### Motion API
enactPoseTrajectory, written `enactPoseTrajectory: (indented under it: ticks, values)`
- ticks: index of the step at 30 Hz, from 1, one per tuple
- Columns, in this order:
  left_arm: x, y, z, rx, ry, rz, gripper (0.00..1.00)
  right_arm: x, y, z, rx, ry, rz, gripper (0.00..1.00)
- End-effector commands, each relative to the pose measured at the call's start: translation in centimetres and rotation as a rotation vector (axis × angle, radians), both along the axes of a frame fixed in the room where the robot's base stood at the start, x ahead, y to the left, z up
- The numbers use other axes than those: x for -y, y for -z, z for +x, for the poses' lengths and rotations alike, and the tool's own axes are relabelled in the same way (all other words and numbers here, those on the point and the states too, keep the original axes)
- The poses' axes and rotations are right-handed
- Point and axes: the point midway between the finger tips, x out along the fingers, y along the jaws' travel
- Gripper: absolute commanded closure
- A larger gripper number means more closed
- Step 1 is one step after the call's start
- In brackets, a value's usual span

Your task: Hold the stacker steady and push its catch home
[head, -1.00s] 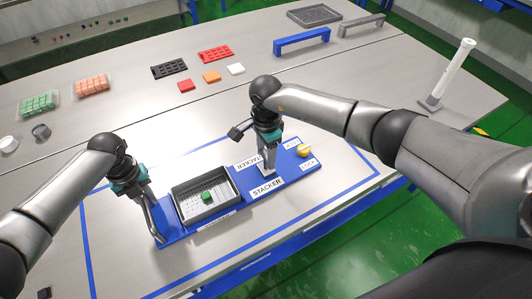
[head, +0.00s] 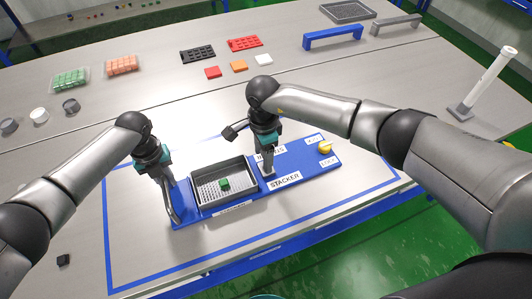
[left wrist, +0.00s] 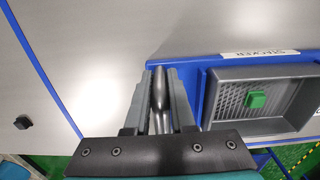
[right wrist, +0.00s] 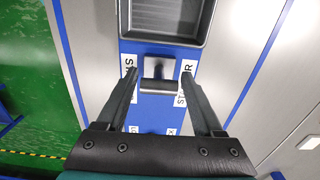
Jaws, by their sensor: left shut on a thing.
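The stacker has a blue base (head: 300,162) with a grey tray (head: 247,203) at its left part, and a small green cube (head: 224,184) lies in the tray. My left gripper (left wrist: 162,75) is shut on a silver handle (left wrist: 161,92) at the stacker's left end; in the head view this gripper (head: 169,185) stands left of the tray. My right gripper (right wrist: 159,75) is open. Its fingers straddle a grey metal catch (right wrist: 158,86) beside the tray. Whether they touch it, I cannot tell. A yellow knob (head: 325,147) sits at the stacker's right end.
White labels lie on the base. Behind stand green blocks (head: 69,79), orange blocks (head: 121,65), a black rack (head: 198,55), a red rack (head: 244,43) and a blue bridge (head: 333,36). A white post (head: 490,80) stands at right.

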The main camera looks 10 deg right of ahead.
Motion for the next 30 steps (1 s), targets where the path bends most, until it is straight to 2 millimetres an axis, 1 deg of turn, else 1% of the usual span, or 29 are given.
enactPoseTrajectory:
  ticks: [1,3,4,11,14,17,19,24,27,30]
  values:
    - [0.1,-0.1,0.1,0.003,0.001,-0.004,1.00,0.1,0.0,0.0,-0.001,0.002,-0.002,0.25]
    - [0.1,-0.1,0.1,0.003,0.001,-0.004,1.00,0.2,0.1,0.0,0.000,0.003,-0.004,0.17]
    - [0.1,-0.1,0.1,0.003,0.001,-0.004,1.00,0.2,0.1,0.0,0.000,0.003,-0.004,0.15]
    - [0.1,-0.1,0.1,0.003,0.001,-0.004,1.00,0.4,0.0,0.0,-0.001,0.004,-0.006,0.15]
    - [0.1,-0.1,0.1,0.003,0.001,-0.004,1.00,0.4,-0.5,0.1,0.000,0.004,-0.007,0.15]
    - [0.1,-0.1,0.1,0.003,0.001,-0.004,1.00,0.4,-1.7,0.2,0.004,0.003,-0.005,0.15]
    - [0.1,-0.1,0.1,0.003,0.000,-0.004,1.00,0.4,-2.9,0.2,0.004,0.003,-0.006,0.15]
    - [0.1,-0.1,0.1,0.003,0.000,-0.004,1.00,0.4,-6.7,0.2,0.005,0.002,-0.006,0.15]
    - [0.1,-0.1,0.1,0.003,0.000,-0.004,1.00,0.3,-8.7,0.2,0.004,0.003,-0.006,0.15]
    - [0.1,-0.1,0.1,0.001,0.000,-0.003,1.00,0.3,-10.3,0.1,0.002,0.003,-0.007,0.15]
